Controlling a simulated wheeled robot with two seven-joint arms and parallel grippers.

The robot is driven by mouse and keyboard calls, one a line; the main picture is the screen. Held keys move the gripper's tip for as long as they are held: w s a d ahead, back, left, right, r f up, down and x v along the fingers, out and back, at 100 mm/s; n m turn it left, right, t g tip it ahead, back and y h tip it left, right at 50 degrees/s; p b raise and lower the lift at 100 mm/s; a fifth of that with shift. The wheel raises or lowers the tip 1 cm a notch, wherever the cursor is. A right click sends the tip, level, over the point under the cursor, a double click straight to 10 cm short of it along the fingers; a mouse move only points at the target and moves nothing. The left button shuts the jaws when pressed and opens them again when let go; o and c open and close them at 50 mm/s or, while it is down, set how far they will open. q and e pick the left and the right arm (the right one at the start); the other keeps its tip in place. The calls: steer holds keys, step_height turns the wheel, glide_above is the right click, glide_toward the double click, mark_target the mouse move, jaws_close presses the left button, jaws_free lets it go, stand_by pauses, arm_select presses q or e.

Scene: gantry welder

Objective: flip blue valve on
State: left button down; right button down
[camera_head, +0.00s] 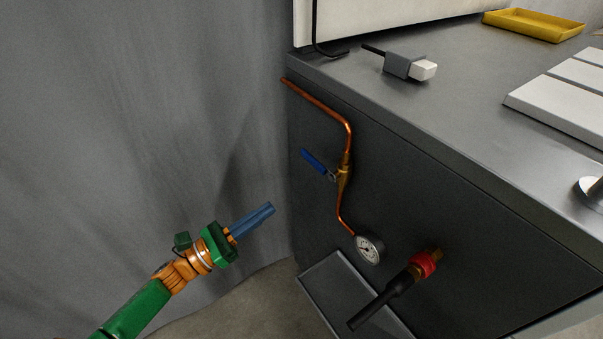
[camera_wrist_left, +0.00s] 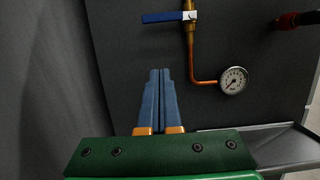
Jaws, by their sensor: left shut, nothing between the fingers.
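The blue valve handle (camera_head: 313,161) sits on a copper pipe (camera_head: 348,133) on the dark side panel of the cabinet. In the head view the handle points up and left from the brass valve body (camera_head: 344,172). In the left wrist view the blue handle (camera_wrist_left: 161,17) lies about level, pointing left, across the upright pipe (camera_wrist_left: 190,45). My left gripper (camera_head: 268,208), with blue fingers, is shut and empty, left of and below the handle, apart from it. Its fingertips (camera_wrist_left: 160,72) also show below the handle in the left wrist view. My right gripper is not in view.
A pressure gauge (camera_head: 369,248) hangs at the pipe's lower end. A black hose with a red fitting (camera_head: 423,265) sticks out to its right. A grey ledge (camera_head: 335,277) juts out below. A grey plug-like block (camera_head: 404,65) and a yellow tray (camera_head: 534,24) lie on top.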

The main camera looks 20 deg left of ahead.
mark_target(313, 161)
arm_select(q)
steer(key=w+d+r+p, duration=0.3)
steer(key=w+d+r, duration=0.3)
steer(key=w, duration=0.1)
steer(key=shift+w+r, duration=0.15)
steer(key=shift+w, duration=0.15)
steer(key=shift+a, duration=0.1)
steer(key=shift+r+m, duration=0.1)
steer(key=shift+m, duration=0.2)
